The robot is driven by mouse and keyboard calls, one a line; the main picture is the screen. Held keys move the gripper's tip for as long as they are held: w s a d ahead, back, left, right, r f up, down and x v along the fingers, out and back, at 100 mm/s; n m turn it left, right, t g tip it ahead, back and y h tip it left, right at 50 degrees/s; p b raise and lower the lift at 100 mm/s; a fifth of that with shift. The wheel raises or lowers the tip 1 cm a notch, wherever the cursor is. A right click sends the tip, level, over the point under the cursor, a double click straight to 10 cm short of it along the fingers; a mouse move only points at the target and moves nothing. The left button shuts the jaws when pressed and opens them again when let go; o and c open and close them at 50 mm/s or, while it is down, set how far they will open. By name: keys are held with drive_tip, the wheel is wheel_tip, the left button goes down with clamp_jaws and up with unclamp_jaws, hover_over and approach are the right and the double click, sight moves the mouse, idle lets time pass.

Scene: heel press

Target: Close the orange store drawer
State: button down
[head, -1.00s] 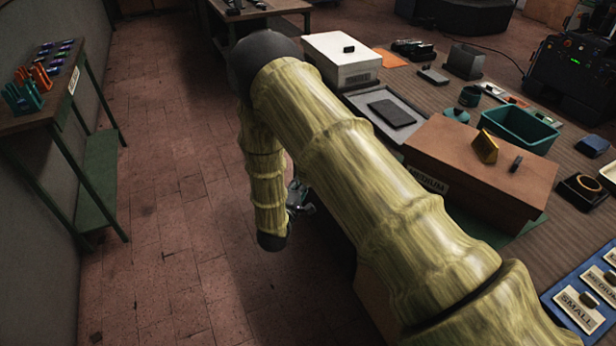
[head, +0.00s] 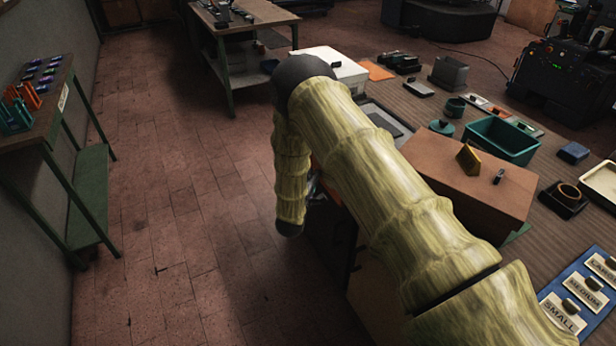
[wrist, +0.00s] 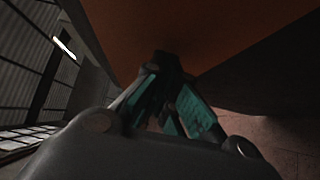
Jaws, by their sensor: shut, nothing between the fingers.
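The orange drawer fills the upper part of the wrist view as a large, dim orange surface (wrist: 200,28). My gripper (wrist: 167,68) is shut and empty, its fingertips right by the lower edge of that surface; I cannot tell whether they touch. In the head view my arm hides most of the drawer, and only a small orange patch (head: 335,190) shows beside the arm's lower end. My gripper (head: 316,190) is mostly hidden there too. How far the drawer stands out cannot be seen.
The workbench (head: 425,108) on the right carries a brown box (head: 480,190), a teal tray (head: 515,138) and a size board (head: 585,290). A side table (head: 40,105) stands at the left and another table (head: 255,15) at the back. The tiled floor between is clear.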

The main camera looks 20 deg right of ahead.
sight(323, 185)
drive_tip(key=d, duration=0.1)
drive_tip(key=d+b, duration=0.1)
drive_tip(key=d, duration=0.2)
drive_tip(key=shift+w+d+f+b, duration=0.1)
drive_tip(key=shift+w+b, duration=0.2)
drive_tip(key=shift+b, duration=0.1)
drive_tip(key=shift+w+d, duration=0.1)
drive_tip(key=shift+d, duration=0.25)
drive_tip(key=shift+d+r, duration=0.1)
drive_tip(key=shift+r, duration=0.1)
